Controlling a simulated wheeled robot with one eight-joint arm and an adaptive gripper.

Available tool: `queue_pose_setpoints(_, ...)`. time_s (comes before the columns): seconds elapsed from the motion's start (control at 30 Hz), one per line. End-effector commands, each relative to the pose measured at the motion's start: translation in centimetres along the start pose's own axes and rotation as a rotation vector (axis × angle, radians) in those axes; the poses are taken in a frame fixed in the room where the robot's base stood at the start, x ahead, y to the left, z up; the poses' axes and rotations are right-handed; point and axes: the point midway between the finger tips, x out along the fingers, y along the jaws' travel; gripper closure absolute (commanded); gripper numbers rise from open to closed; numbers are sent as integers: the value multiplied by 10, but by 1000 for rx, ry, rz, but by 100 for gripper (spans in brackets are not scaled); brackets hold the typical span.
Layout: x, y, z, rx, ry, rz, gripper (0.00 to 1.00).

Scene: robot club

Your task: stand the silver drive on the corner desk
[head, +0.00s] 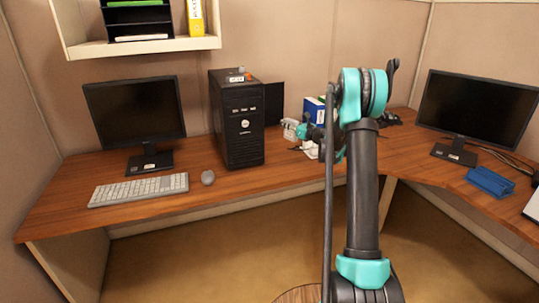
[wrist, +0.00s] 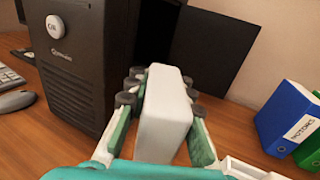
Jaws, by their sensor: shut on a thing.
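The silver drive (wrist: 165,118) is a pale, upright block with rounded edges in the wrist view. My gripper (wrist: 158,90) is shut on it, with a teal finger and dark pads on each side. In the head view my gripper (head: 299,130) is over the back of the wooden corner desk (head: 225,184), right of the black computer tower, and partly hidden by my arm. I cannot tell whether the drive's lower end touches the desk.
The black tower (head: 240,130) stands close left of my gripper, with a dark panel (head: 274,103) behind. Blue and green binders (wrist: 285,115) stand to the right. A monitor (head: 135,108), keyboard (head: 138,190) and mouse (head: 208,177) are at left; another monitor (head: 477,103) is at right.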

Motion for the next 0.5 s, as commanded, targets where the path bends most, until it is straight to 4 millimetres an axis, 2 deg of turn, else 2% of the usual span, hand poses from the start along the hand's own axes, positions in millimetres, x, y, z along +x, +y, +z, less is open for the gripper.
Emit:
queue_pose_setpoints(0.03,0,0,-14,0,0,0,100)
queue_pose_setpoints(0.3,0,0,-79,0,0,1,100)
queue_pose_setpoints(0.5,0,0,-110,0,0,2,100)
